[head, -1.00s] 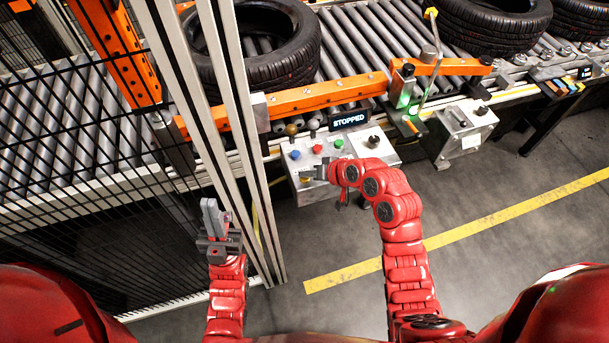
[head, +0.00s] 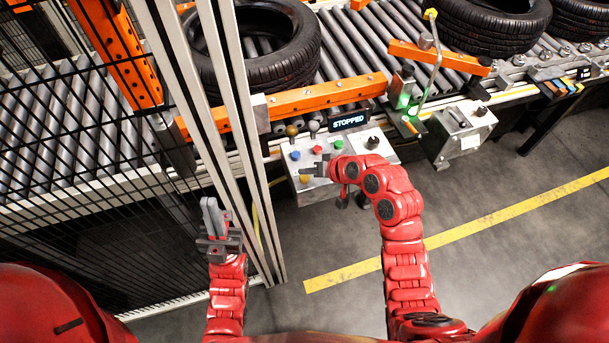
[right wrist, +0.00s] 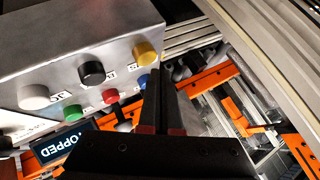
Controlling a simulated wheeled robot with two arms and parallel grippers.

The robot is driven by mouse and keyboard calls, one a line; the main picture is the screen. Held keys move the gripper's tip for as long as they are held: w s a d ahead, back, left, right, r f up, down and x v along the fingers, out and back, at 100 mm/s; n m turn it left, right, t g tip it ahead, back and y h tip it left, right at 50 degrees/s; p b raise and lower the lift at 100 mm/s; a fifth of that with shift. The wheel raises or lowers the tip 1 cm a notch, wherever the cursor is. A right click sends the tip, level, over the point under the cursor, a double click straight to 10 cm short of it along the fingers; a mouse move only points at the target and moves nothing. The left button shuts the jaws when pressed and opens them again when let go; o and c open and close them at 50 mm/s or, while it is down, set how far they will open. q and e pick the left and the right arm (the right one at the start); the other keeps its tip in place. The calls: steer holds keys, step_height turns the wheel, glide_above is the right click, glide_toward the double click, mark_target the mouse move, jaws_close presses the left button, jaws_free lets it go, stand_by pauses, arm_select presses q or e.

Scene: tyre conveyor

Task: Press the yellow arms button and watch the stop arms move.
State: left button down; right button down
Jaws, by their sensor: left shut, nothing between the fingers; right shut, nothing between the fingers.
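The yellow button (head: 304,179) is on the near left of the grey control box (head: 300,190); the button also shows clearly in the right wrist view (right wrist: 145,53). My right gripper (head: 308,171) is shut and empty just above and beside the yellow button; in the right wrist view its fingers (right wrist: 164,80) appear apart from it. One orange stop arm (head: 325,97) lies along the conveyor's near side. Another orange stop arm (head: 430,56) slants over the rollers. My left gripper (head: 213,218) is shut and empty, left of the box near the fence posts.
Blue (head: 295,155), red (head: 317,149) and green (head: 339,144) buttons sit close by on the box. A display (head: 349,121) reads STOPPED. A tyre (head: 255,45) lies on the rollers. A fence post (head: 240,130) stands between my arms.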

mark_target(308, 179)
steer(key=shift+r+p, duration=1.15)
steer(key=shift+r, duration=1.35)
steer(key=shift+f, duration=0.1)
